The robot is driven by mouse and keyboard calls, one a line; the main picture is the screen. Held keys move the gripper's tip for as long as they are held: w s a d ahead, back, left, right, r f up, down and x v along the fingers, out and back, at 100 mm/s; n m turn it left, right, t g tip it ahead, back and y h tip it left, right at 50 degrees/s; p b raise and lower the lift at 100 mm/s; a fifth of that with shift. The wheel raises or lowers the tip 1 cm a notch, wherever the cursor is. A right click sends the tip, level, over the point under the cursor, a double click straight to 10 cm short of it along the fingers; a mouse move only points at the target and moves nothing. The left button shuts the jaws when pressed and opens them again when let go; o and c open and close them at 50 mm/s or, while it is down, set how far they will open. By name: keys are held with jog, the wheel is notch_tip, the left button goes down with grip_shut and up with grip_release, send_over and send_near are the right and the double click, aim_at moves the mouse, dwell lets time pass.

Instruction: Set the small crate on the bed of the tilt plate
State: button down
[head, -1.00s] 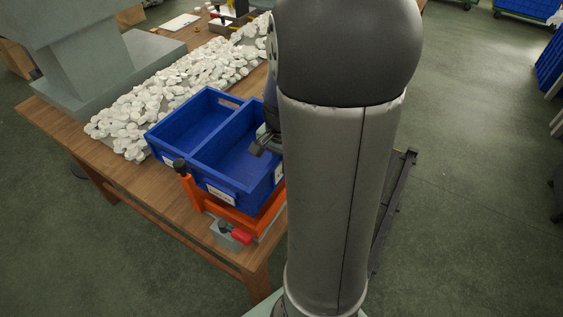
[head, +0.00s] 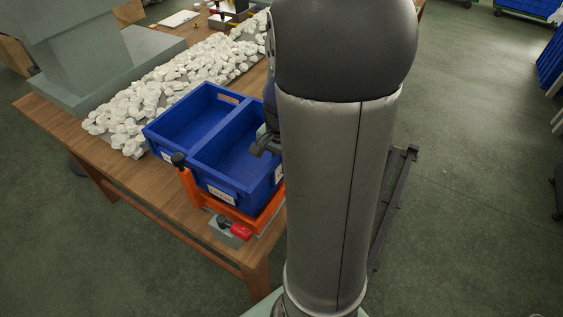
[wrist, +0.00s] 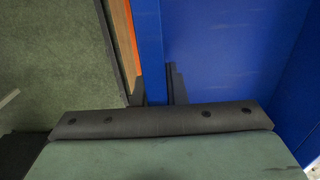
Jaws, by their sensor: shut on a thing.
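My gripper (head: 262,146) is at the crate's right side, partly hidden behind my arm. In the wrist view my gripper (wrist: 157,94) is shut on the crate's wall (wrist: 152,40), one dark finger on each side. An orange strip of the tilt plate (wrist: 133,40) shows outside that wall.
Many white pieces (head: 150,105) cover the wooden table (head: 140,188) behind the crate. A grey-green machine (head: 75,60) stands at the back left. Open floor lies to the right.

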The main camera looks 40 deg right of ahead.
jog(key=shift+f, duration=0.3)
jog(key=c, duration=1.4)
grip_release()
jog(key=shift+r, duration=0.1)
jog(key=shift+r+p, duration=2.9)
jog(key=shift+r, duration=0.75)
jog(key=shift+r+p, duration=1.7)
jog(key=shift+r, duration=0.35)
